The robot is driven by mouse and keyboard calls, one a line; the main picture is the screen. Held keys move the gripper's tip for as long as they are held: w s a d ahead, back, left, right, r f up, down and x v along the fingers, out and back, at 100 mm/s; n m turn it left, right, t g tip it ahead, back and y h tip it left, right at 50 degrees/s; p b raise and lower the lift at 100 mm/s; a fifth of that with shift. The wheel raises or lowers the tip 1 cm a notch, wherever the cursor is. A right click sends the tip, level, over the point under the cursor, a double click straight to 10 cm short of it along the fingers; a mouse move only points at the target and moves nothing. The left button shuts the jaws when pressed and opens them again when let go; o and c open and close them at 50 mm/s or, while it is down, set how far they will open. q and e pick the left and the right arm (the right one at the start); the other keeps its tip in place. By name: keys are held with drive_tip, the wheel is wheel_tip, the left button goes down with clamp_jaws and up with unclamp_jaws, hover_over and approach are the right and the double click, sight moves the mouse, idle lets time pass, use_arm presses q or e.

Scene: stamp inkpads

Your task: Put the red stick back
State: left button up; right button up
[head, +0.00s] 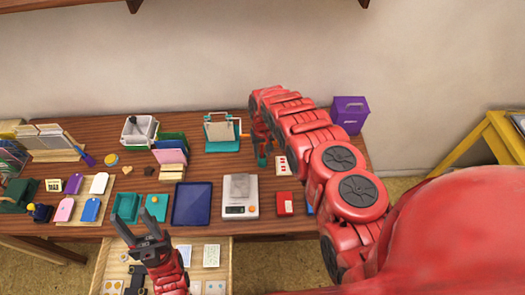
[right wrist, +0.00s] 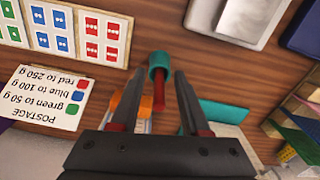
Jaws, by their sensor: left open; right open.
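The red stick (right wrist: 159,92) shows in the right wrist view between the two open fingers of my right gripper (right wrist: 158,74). Its far end meets a small round teal piece (right wrist: 158,60) that looks like a holder. In the head view this teal piece (head: 262,161) is on the table just below my right gripper (head: 262,143), and the stick is hard to make out there. Both fingers are beside the stick with a gap showing; I see no grip on it. My left gripper (head: 137,224) is open and empty at the table's front edge.
A teal-framed device (head: 221,131) with an orange knob is beside my right gripper. A postage card (right wrist: 64,97), a stamp sheet (right wrist: 98,38) and a scale (head: 240,196) are close by. A purple box (head: 349,113) is at the back right.

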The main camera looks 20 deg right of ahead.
drive_tip(key=shift+w+r, duration=0.1)
drive_tip(key=shift+r, duration=0.45)
wheel_tip(320, 180, up, 11)
drive_tip(key=b, duration=0.1)
idle(0.4)
